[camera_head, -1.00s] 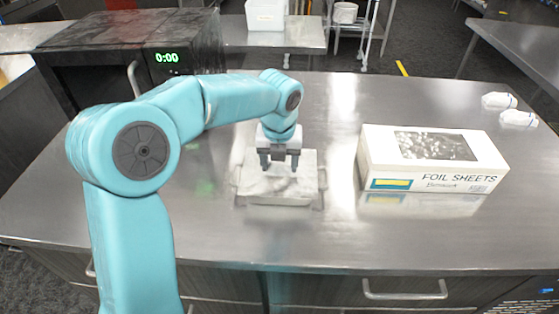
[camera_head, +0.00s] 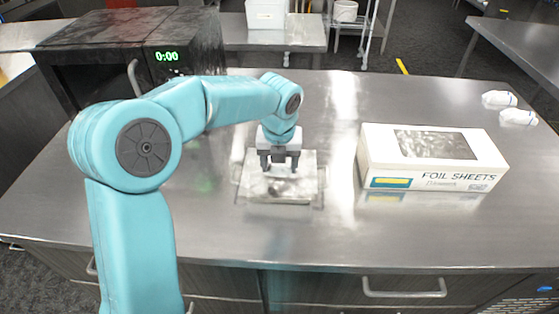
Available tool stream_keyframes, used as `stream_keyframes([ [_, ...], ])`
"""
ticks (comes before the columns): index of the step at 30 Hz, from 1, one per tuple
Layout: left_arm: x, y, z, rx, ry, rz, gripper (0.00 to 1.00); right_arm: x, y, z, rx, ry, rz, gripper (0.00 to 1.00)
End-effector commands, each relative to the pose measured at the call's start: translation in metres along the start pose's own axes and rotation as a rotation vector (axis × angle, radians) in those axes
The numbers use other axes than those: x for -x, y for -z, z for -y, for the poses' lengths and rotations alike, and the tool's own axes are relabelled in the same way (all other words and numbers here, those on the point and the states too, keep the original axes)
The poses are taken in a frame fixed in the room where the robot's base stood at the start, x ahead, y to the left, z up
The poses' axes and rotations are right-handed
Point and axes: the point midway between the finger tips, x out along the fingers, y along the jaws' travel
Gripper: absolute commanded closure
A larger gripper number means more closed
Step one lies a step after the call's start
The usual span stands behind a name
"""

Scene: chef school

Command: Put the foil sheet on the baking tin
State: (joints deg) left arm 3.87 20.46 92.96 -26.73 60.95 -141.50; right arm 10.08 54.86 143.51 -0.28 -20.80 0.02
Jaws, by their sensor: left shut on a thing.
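The baking tin (camera_head: 242,187) sits on the steel counter in the middle of the head view, with a handle at its left and right ends. The foil sheet (camera_head: 300,187) is a pale, shiny, wrinkled piece lying over the tin's top. Its exact edges are hard to tell from the tin. My left gripper (camera_head: 279,168) points down over the middle of the sheet, its fingertips at the sheet, shut on it. The pinched part is too small to make out. My right gripper does not show.
A white foil sheets box (camera_head: 440,160) stands right of the tin. Two small white things (camera_head: 518,118) lie at the counter's far right. A dark oven (camera_head: 130,55) with a lit clock stands at the back left. The counter (camera_head: 400,235) in front is clear.

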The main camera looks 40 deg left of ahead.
Motion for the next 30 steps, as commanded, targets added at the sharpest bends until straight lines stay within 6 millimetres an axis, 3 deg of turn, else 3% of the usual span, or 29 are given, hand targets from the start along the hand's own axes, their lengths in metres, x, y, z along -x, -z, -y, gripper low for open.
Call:
stream_keyframes([
  [8,-0.0002,0.0000,0.0000,0.000,0.000,0.000,0.66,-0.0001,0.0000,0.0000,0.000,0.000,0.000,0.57],
  [9,-0.0001,0.0000,0.0000,0.000,0.000,0.000,0.28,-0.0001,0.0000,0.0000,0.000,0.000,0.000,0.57],
  [11,-0.0001,0.0000,0.0000,0.000,0.000,0.000,0.08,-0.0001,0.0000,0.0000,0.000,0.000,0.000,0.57],
  [30,0.0065,-0.0009,0.0000,0.000,0.000,0.000,0.08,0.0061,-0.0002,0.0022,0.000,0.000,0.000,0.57],
])
